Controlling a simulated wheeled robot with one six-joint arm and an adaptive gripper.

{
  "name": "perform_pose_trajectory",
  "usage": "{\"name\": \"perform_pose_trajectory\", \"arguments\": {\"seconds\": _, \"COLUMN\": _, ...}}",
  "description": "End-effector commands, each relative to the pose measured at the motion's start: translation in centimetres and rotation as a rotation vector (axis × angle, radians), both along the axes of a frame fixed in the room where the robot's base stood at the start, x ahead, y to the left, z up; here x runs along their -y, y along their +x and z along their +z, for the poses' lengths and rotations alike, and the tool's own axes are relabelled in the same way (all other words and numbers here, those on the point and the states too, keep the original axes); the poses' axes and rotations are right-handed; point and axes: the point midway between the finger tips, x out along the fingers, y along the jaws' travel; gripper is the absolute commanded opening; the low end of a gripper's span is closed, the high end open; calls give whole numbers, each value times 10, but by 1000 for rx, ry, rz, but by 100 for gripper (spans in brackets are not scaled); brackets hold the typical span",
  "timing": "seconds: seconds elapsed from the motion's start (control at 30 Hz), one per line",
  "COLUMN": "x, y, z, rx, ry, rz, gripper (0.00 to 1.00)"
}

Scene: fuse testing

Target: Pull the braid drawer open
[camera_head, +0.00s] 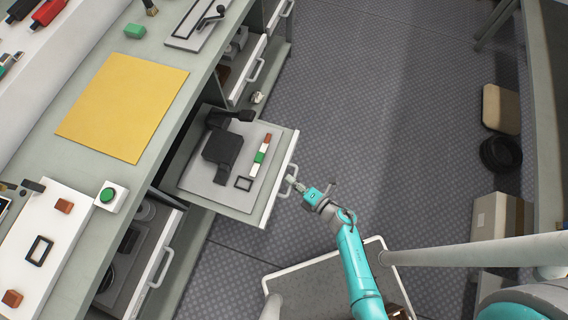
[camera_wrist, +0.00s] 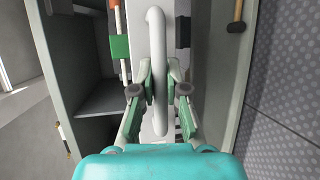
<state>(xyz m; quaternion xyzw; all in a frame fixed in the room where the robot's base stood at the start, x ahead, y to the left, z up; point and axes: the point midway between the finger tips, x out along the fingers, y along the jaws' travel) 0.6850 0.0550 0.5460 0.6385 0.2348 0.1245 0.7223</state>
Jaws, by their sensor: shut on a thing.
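The drawer (camera_head: 286,165) in the middle of the bench front stands well out from the bench in the head view. I take it as the braid drawer, though I see no label. Its grey tray holds a black tool, a small green, white and red piece (camera_head: 262,152) and a black square frame. My gripper (camera_head: 296,185) is at the drawer's front face. In the wrist view my gripper (camera_wrist: 159,92) is shut on the pale bar handle (camera_wrist: 156,35), one finger on each side of it.
Another drawer (camera_head: 256,68) stands out on the far side, and one (camera_head: 160,262) on the near side. A yellow mat (camera_head: 122,105) lies on the bench top. The floor (camera_head: 370,110) to the right is open. A black ring (camera_head: 500,154) and boxes stand at the right edge.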

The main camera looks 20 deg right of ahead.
Motion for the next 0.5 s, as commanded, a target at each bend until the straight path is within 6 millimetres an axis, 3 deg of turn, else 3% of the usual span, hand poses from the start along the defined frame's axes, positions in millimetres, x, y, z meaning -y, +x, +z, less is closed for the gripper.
{"name": "perform_pose_trajectory", "arguments": {"seconds": 0.5, "x": 9, "y": -7, "z": -1, "rx": -3, "ry": -1, "rz": -3, "gripper": 0}}
